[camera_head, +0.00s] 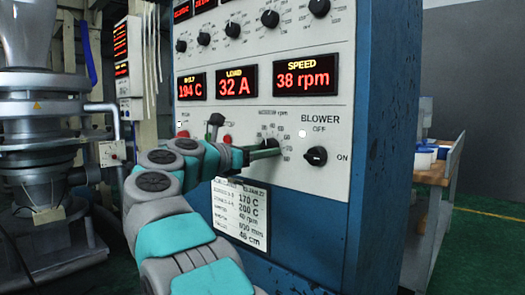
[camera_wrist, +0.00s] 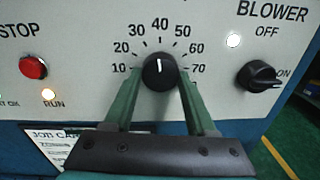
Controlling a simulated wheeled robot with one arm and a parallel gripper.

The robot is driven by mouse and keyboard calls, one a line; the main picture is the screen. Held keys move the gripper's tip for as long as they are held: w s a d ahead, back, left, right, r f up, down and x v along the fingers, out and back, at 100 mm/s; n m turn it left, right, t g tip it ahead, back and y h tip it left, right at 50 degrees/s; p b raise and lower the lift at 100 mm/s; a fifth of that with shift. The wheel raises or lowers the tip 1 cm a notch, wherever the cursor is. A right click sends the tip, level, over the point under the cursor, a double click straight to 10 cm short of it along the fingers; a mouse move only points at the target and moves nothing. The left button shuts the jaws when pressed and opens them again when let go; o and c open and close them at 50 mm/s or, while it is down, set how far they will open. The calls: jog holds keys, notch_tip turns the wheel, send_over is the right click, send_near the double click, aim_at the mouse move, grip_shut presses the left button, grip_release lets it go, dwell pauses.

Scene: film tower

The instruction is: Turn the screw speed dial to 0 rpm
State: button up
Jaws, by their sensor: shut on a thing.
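The screw speed dial (camera_wrist: 160,72) is a black round knob on the pale panel, with a white pointer line aimed up near the 40 mark. Its printed scale shows 10 to 70; the 0 mark is not visible. My gripper (camera_wrist: 160,84) is shut on the dial, with one green finger on each side of it. In the head view my gripper (camera_head: 275,150) reaches the panel from the left and mostly hides the dial. The red SPEED display (camera_head: 307,77) reads 38 rpm.
The BLOWER switch (camera_wrist: 260,77) is close by on the right, beside a lit white lamp (camera_wrist: 233,40). A red STOP button (camera_wrist: 33,67) and a lit RUN lamp (camera_wrist: 48,94) are on the left. A job card (camera_head: 240,211) hangs below. A workbench (camera_head: 434,175) stands at the right.

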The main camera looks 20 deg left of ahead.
jog(key=n+p, duration=0.2)
jog(key=n, duration=0.2)
jog(key=n+p, duration=0.2)
jog(key=n, duration=0.2)
jog(key=n+p, duration=0.3)
jog(key=n, duration=0.2)
jog(key=shift+s+d+r+t, duration=0.1)
jog(key=shift+d+r+t, duration=0.1)
jog(key=shift+r+t, duration=0.1)
jog(key=n+y+p, duration=0.1)
jog(key=n+p, duration=0.2)
jog(key=n, duration=0.7)
jog(key=shift+f, duration=0.15)
jog(key=shift+n, duration=0.3)
jog(key=o, duration=1.4)
jog(key=v, duration=0.7)
jog(key=shift+s+a+b, duration=0.15)
jog(key=shift+s+b, duration=0.15)
jog(key=shift+s, duration=0.1)
